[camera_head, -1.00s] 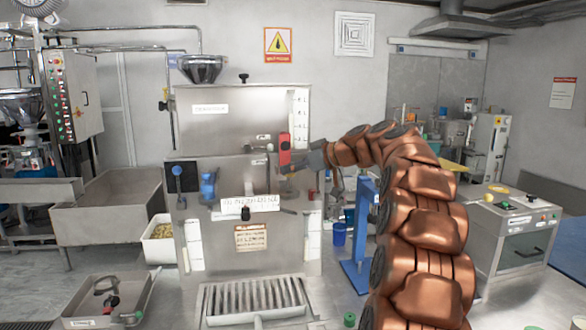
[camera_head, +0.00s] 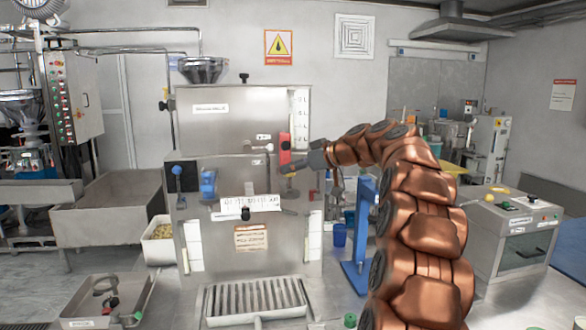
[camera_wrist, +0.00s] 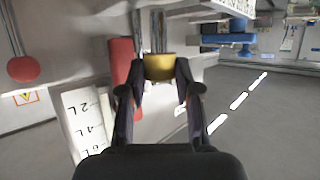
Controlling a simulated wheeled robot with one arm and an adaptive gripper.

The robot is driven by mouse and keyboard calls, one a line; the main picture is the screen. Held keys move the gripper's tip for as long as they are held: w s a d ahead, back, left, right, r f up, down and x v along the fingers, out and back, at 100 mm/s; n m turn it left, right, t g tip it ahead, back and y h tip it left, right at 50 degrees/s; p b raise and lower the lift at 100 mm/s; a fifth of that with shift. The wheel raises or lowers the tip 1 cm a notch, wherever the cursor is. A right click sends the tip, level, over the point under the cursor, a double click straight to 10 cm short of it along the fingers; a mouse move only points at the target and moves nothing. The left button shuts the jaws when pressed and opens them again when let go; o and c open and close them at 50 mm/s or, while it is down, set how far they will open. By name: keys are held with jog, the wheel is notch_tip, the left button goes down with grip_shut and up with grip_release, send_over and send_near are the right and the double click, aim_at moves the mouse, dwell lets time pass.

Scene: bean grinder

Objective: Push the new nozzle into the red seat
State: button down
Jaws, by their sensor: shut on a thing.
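The machine (camera_head: 225,130) has a steel front. A red upright part (camera_head: 285,150), probably the red seat, is on its right side. In the wrist view a red bar (camera_wrist: 122,62) shows just left of my fingers. My gripper (camera_head: 292,170) is at the machine front, just below and beside the red part. In the wrist view my gripper (camera_wrist: 158,82) is shut on a yellow piece (camera_wrist: 158,66), which I take for the new nozzle. The piece sits between the fingertips, with metal rods behind it. I cannot tell whether it touches the seat; its far end is hidden.
A white scale strip (camera_wrist: 85,120) lies close to my fingers. A red round knob (camera_wrist: 23,68) is farther left. A slatted tray (camera_head: 255,298) is below the machine. A steel hopper (camera_head: 203,70) tops the machine.

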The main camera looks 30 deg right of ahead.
aim_at(293, 193)
jog(key=shift+f+b, duration=2.4)
jog(key=shift+b, duration=1.35)
dwell(1.6)
dwell(0.3)
jog(key=c, duration=0.7)
grip_release()
jog(key=o, duration=0.5)
jog(key=shift+r+p, duration=1.75)
jog(key=shift+r, duration=1.25)
